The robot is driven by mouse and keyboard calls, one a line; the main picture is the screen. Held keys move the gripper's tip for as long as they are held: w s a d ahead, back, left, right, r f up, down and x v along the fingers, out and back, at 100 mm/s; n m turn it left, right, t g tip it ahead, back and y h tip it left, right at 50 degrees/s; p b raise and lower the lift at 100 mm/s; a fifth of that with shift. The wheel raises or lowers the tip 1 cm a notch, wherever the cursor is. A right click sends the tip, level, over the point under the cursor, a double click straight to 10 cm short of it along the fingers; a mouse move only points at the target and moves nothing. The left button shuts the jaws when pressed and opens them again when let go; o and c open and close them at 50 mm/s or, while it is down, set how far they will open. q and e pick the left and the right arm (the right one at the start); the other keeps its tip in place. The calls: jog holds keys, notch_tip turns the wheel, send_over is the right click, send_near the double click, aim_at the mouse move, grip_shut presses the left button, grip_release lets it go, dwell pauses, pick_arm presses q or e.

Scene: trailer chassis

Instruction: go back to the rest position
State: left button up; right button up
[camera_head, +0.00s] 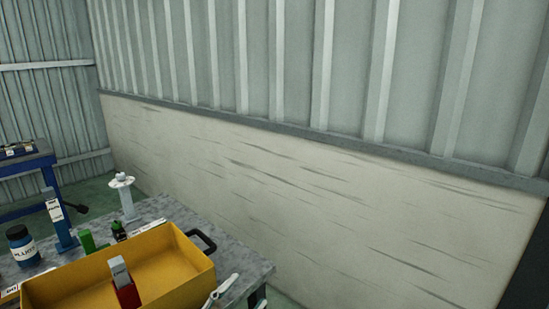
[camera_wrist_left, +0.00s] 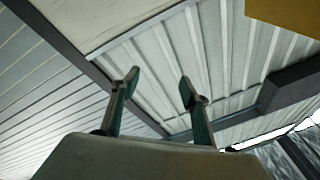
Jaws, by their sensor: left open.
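My left gripper (camera_wrist_left: 158,82) shows in the left wrist view with its two fingers spread apart. It is open and nothing is between the fingers. Behind the fingers are pale ribbed panels and a dark beam. In the head view I cannot clearly make out either gripper. My right gripper is not in view.
A grey workbench (camera_head: 242,262) carries a yellow open bin (camera_head: 172,262) with a red and grey item (camera_head: 124,284) inside. A dark bottle (camera_head: 22,246), a blue tool (camera_head: 59,220) and a white stand (camera_head: 126,198) are beside it. A wrench (camera_head: 221,289) lies near the bench edge. A blue table (camera_head: 40,171) stands behind.

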pick_arm(q)
jog(key=s+a+f+n+y, duration=0.1)
jog(key=a+f+n+y, duration=0.1)
jog(key=f, duration=0.3)
jog(key=s+a+f+n+g+y, duration=0.1)
jog(key=a+f+n+y, duration=0.2)
jog(key=f, duration=0.3)
jog(key=s+a+f+n+y, duration=0.1)
jog(key=a+f+n+y, duration=0.1)
jog(key=f, duration=0.3)
jog(key=s+a+f+n+g+y, duration=0.1)
jog(key=s+a+f+g, duration=0.1)
jog(key=s+f, duration=0.4)
jog(key=s+a+f+n+g+y, duration=0.2)
jog(key=s+f, duration=0.4)
jog(key=f, duration=0.3)
jog(key=shift+a+f+n+g, duration=0.35)
jog(key=shift+a+g, duration=0.25)
jog(key=shift+a, duration=0.65)
